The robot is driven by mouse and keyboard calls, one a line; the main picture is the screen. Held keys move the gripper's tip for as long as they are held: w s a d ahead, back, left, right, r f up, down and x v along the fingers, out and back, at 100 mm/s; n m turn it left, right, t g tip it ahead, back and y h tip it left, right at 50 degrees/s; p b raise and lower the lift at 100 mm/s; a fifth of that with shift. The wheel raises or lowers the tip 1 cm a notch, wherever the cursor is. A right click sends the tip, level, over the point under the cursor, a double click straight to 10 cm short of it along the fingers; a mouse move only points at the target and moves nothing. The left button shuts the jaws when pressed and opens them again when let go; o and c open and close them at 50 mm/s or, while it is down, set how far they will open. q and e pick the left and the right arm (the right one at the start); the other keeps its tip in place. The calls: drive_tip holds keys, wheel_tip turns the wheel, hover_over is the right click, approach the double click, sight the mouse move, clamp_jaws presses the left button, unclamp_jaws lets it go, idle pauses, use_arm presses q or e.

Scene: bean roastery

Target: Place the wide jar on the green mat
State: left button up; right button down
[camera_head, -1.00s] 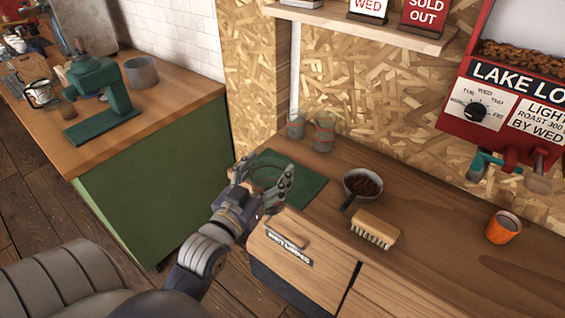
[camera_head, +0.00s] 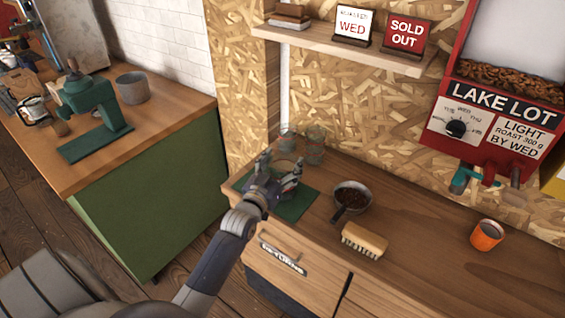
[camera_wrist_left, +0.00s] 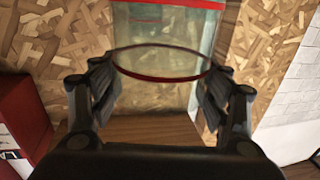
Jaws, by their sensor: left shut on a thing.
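The wide jar (camera_head: 283,167) is clear glass and is partly hidden by my left gripper (camera_head: 279,166) in the head view. In the left wrist view its red rim (camera_wrist_left: 160,78) shows as a ring between the two fingers, and the gripper (camera_wrist_left: 160,95) is shut on it. The jar is over the green mat (camera_head: 296,207), at the left end of the wooden counter. I cannot tell whether its base touches the mat. My right gripper is in neither view.
Two other clear jars stand behind the mat by the wall, the nearer one (camera_head: 316,150) at right. A pan of beans (camera_head: 352,196), a brush (camera_head: 365,241) and an orange cup (camera_head: 487,235) stand to the right. A shelf (camera_head: 350,47) hangs above.

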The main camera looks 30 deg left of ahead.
use_arm(q)
drive_tip(key=shift+f, duration=0.25)
drive_tip(key=shift+f, duration=0.15)
drive_tip(key=o, duration=1.6)
drive_tip(key=shift+c, duration=0.2)
drive_tip(key=s+d+b, duration=0.1)
drive_tip(key=s+b, duration=0.1)
drive_tip(key=s, duration=1)
drive_tip(key=shift+d, duration=0.2)
